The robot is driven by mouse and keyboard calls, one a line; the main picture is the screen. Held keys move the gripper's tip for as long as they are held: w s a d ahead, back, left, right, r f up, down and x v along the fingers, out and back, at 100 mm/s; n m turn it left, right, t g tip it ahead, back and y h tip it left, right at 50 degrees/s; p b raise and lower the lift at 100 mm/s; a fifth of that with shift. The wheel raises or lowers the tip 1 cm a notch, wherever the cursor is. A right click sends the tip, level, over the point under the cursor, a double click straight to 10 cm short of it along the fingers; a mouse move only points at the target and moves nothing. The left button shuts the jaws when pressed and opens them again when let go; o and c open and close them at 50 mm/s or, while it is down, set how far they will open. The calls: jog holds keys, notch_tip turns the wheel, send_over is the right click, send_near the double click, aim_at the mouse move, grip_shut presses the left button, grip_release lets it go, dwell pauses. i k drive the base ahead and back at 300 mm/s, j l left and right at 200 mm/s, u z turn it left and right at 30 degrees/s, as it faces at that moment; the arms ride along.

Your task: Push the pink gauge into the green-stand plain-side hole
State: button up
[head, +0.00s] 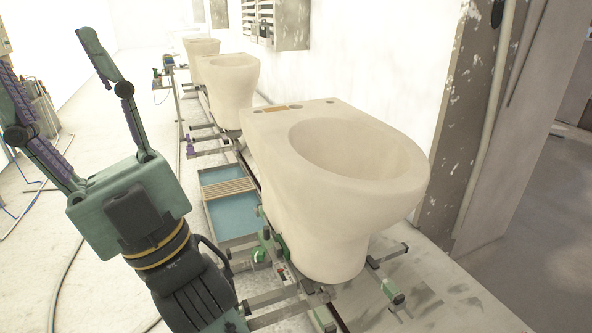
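My gripper (50,60) is in the left of the head view, pointing up and away, its fingers spread wide with nothing visible between them. The pink gauge cannot be made out in this view. The nearest cream toilet bowl (335,215) stands on a carrier with green fittings (391,290), right of my gripper. Its rear deck has a tan strip (275,108) and small dark holes, one at the left end (257,111) and one farther right (330,101). Which hole is on the plain side is hard to tell. My gripper is apart from the bowl.
More cream bowls (229,85) stand in a row behind, the nearer one by a purple fitting (190,147). A blue tray with slats (230,214) lies low beside the carrier. A worn post (465,120) stands at right. The floor at left is mostly open, with cables.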

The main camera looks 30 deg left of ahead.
aim_at(334, 175)
jog(key=u, duration=0.75)
jog(key=z, duration=1.4)
jog(key=i+l+u, duration=0.1)
jog(key=l+u, duration=0.35)
jog(key=i+l+u, duration=0.1)
jog(key=i, duration=0.5)
jog(key=l, duration=0.1)
